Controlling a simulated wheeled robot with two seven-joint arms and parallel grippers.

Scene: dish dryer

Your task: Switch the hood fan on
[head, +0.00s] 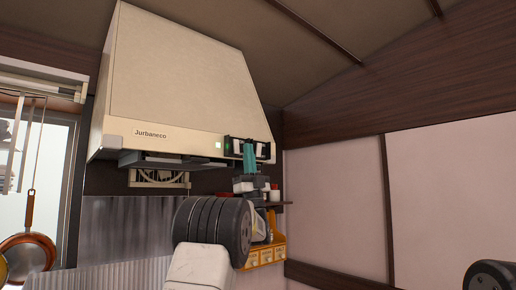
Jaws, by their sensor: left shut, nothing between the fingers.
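The cream range hood (180,80), marked "Jurbaneco", hangs high on the wall at the left. Its control panel (232,148) is a dark strip with pale buttons at the right end of the front edge. My left gripper (249,146) has teal fingers and points up at the panel. Its fingers are shut and empty, and they cover part of the panel. I cannot tell whether they touch a button. My right gripper is not in view.
A vent (158,179) is on the wall under the hood. A small dark shelf (284,204) and an orange spice rack (266,254) are behind my left arm. A pan (28,252) hangs at the far left. The space right of the hood is clear.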

